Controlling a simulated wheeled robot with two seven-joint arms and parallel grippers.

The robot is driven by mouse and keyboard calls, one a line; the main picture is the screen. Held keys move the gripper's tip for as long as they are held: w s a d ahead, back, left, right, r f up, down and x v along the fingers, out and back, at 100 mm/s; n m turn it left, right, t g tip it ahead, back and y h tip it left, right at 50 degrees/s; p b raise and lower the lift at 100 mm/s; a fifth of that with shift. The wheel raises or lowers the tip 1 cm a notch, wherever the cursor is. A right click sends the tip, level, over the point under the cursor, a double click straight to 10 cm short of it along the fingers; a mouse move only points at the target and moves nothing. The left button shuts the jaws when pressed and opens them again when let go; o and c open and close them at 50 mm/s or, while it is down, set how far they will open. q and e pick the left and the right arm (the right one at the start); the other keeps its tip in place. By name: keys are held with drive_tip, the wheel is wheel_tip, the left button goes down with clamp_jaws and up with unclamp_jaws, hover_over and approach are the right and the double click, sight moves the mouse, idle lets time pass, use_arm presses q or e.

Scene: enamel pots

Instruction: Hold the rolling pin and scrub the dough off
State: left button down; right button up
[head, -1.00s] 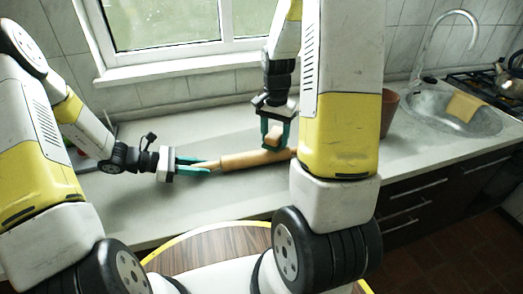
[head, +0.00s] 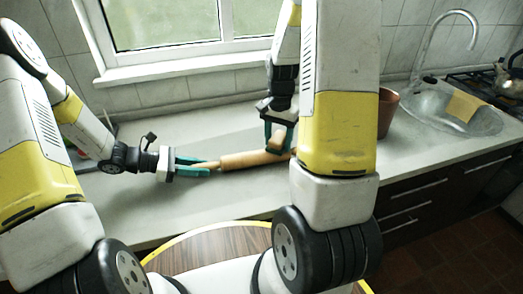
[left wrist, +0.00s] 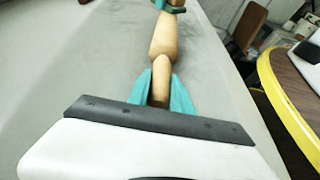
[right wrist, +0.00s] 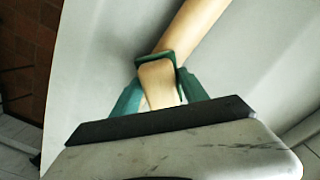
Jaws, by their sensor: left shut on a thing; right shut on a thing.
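The wooden rolling pin (head: 248,160) lies level above or on the counter; whether it touches cannot be told. My left gripper (head: 200,168) is shut on its left handle, which shows between the teal fingers in the left wrist view (left wrist: 160,80). My right gripper (head: 280,136) is shut on a beige block-like scrubber (right wrist: 157,82). The scrubber is at the right part of the pin, against or just above it; the pin shows behind it in the right wrist view (right wrist: 197,28). The pin's right end is hidden by my right arm. No dough can be made out on the pin.
The grey counter (head: 150,215) is clear around the pin. A brown pot (head: 387,112) stands to the right, behind my right arm. Further right are a sink (head: 470,122) with a tap and a stove with a kettle (head: 510,75). A round yellow-rimmed table (head: 215,235) is in front.

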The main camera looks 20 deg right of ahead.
drive_tip(key=shift+s+a+f, duration=0.15)
drive_tip(key=shift+a+f, duration=0.15)
drive_tip(key=shift+a, duration=0.4)
wheel_tip(320, 180, up, 13)
idle(0.6)
drive_tip(key=shift+d+r, duration=0.1)
drive_tip(key=shift+d, duration=0.05)
drive_tip(key=d, duration=1)
drive_tip(key=shift+a, duration=0.15)
